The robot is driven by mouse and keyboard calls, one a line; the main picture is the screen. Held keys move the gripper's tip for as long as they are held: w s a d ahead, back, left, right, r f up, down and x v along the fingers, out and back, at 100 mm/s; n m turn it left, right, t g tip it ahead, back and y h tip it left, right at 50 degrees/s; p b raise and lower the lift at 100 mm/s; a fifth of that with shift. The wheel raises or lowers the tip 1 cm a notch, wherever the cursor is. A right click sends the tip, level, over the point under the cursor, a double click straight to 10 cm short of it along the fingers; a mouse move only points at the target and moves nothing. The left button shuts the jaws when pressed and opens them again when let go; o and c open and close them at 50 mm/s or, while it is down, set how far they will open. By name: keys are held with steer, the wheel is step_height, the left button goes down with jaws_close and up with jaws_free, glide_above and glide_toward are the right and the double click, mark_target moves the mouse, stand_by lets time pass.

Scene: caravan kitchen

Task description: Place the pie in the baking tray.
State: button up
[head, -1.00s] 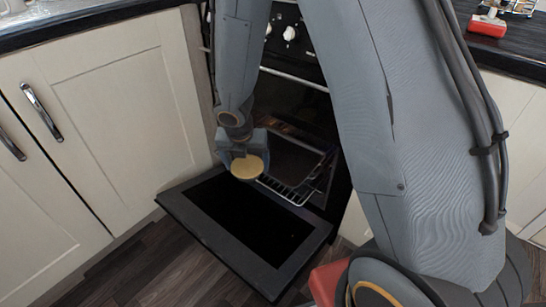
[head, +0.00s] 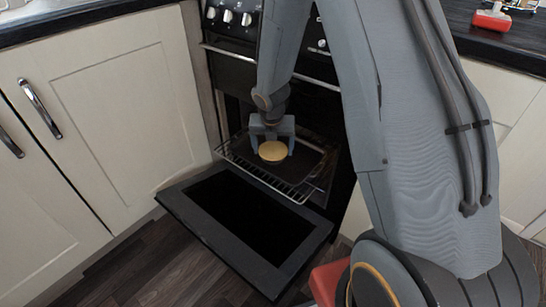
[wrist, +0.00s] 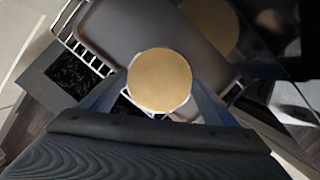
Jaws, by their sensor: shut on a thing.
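The pie (head: 272,151) is round and golden, and it also shows in the wrist view (wrist: 160,79). My gripper (head: 272,146) is shut on the pie, with a finger on either side of it. In the head view the gripper is at the oven opening, over the rack. The baking tray (wrist: 125,33) is a dark, shallow tray on the rack inside the oven; it also shows in the head view (head: 308,158), partly behind the gripper. In the wrist view the pie covers part of the tray's near edge. I cannot tell the exact height of the pie above the tray.
The oven door (head: 190,203) hangs open and flat in front of the oven. The wire rack (head: 236,160) sticks out of the oven under the tray. Cream cabinets (head: 115,110) stand to the left. A red object (head: 491,21) lies on the right counter.

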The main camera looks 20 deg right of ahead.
mark_target(274, 150)
step_height(274, 150, down, 3)
steer(key=shift+b, duration=0.85)
steer(key=shift+w+d+f+b, duration=0.1)
steer(key=shift+f+b, duration=0.2)
steer(key=shift+b, duration=0.05)
steer(key=shift+c, duration=1.2)
steer(key=shift+f, duration=0.1)
steer(key=c, duration=0.3)
steer(key=o, duration=1.7)
steer(key=shift+o, duration=0.2)
